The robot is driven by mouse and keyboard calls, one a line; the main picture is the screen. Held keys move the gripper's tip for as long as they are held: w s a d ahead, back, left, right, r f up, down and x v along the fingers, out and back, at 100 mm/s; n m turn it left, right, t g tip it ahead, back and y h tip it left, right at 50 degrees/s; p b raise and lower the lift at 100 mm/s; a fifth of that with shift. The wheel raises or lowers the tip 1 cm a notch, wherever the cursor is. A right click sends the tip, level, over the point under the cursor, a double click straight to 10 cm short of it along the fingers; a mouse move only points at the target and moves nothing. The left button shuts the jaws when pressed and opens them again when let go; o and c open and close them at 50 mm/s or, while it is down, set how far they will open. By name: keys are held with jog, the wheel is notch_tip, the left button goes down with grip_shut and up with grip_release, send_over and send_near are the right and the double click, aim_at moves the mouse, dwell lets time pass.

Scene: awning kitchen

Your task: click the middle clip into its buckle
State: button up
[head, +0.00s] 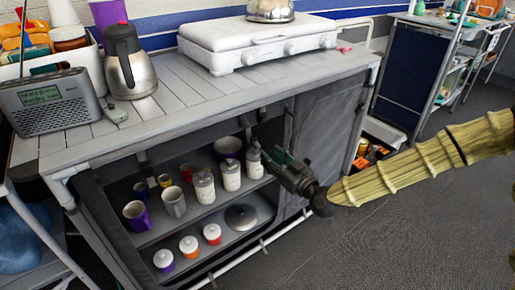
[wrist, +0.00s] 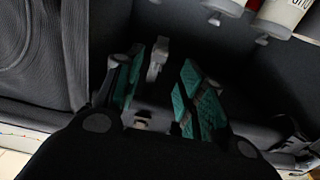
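A small light-grey clip (wrist: 157,58) shows in the wrist view, hanging between my fingers against the dark cabinet fabric. I cannot tell from its shape alone whether it is the middle clip or its buckle. My gripper (wrist: 162,72) has teal finger pads spread apart, with a gap on either side of the clip. It looks open and holds nothing. In the head view my gripper (head: 281,160) is at the right edge of the cabinet's open front, beside the grey door panel (head: 327,130). There my gripper hides the clip. A matching buckle is not clearly visible.
The open cabinet shelf (head: 165,229) holds cups and jars; a white-lidded jar (head: 253,161) stands close to my gripper. The slatted countertop (head: 200,95) above carries a radio (head: 48,103), kettle (head: 130,68) and white stove (head: 257,42). The floor (head: 350,235) in front is clear.

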aim_at(259, 146)
jog(key=b+x, duration=0.2)
jog(key=x, duration=0.7)
grip_shut()
